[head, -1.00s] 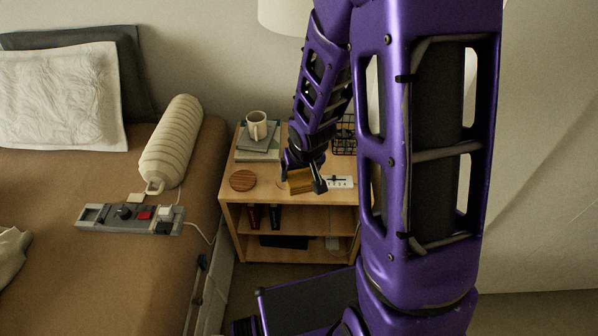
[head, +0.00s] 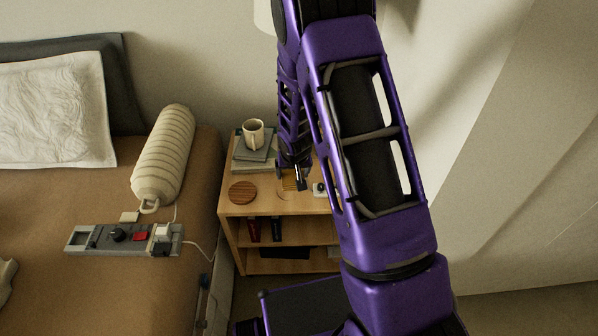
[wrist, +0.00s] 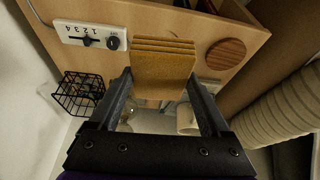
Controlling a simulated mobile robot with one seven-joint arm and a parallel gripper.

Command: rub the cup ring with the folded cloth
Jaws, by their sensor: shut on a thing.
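My gripper (head: 293,180) is shut on the folded cloth (wrist: 163,70), a thick ochre pad in several layers. The cloth also shows in the head view (head: 289,182), small and partly covered by my gripper. It is low over the nightstand top (head: 262,203), right of the round wooden coaster (head: 243,192); I cannot tell whether it touches the wood. A faint curved mark, seemingly the cup ring (head: 281,192), shows beside the cloth's near left edge.
A cup (head: 253,134) stands on stacked books (head: 254,153) at the back left of the nightstand. A white switch panel (wrist: 90,36) lies close to the cloth, and a black wire basket (wrist: 78,93) is beyond it. The bed (head: 60,205) is to the left.

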